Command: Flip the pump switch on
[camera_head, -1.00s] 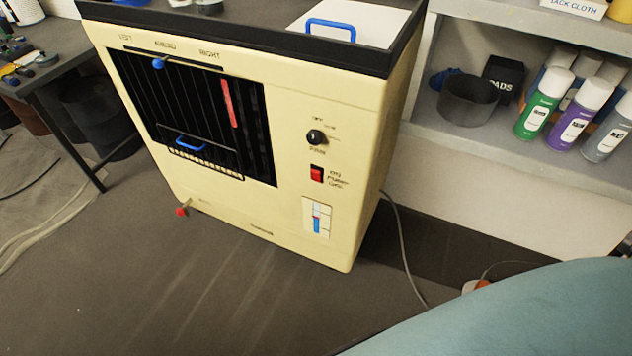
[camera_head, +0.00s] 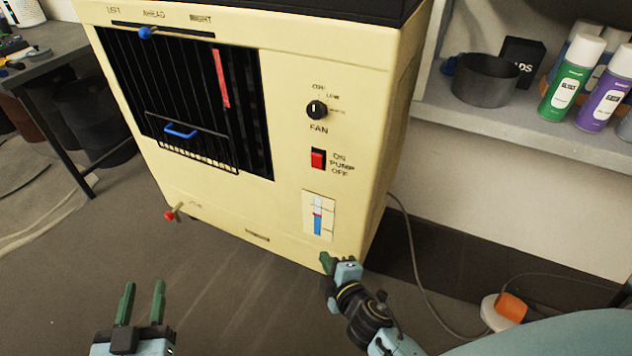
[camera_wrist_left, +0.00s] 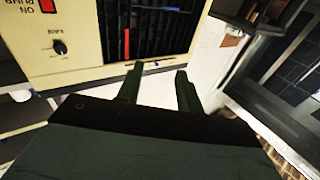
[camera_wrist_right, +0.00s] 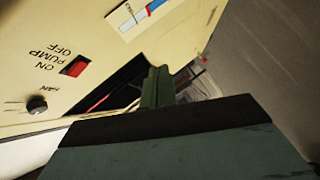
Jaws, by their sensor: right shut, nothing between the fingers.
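The red pump switch (camera_head: 318,158) is on the front of the cream cooler unit (camera_head: 290,70), below the fan knob (camera_head: 316,110), with ON, PUMP and OFF printed beside it. Which way it is rocked I cannot tell. It also shows in the right wrist view (camera_wrist_right: 74,67). My right gripper (camera_head: 328,263) is shut and empty, below and slightly right of the switch, near the unit's lower right corner and apart from the switch. My left gripper (camera_head: 143,288) is open and empty, low in front of the unit, with its fingers upward in the head view.
A blue and white level gauge (camera_head: 318,216) sits below the switch. A red-tipped tap (camera_head: 170,215) sticks out at the lower left. A grey cable (camera_head: 415,240) runs along the floor on the right. Shelves with spray cans (camera_head: 572,80) stand right of the unit.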

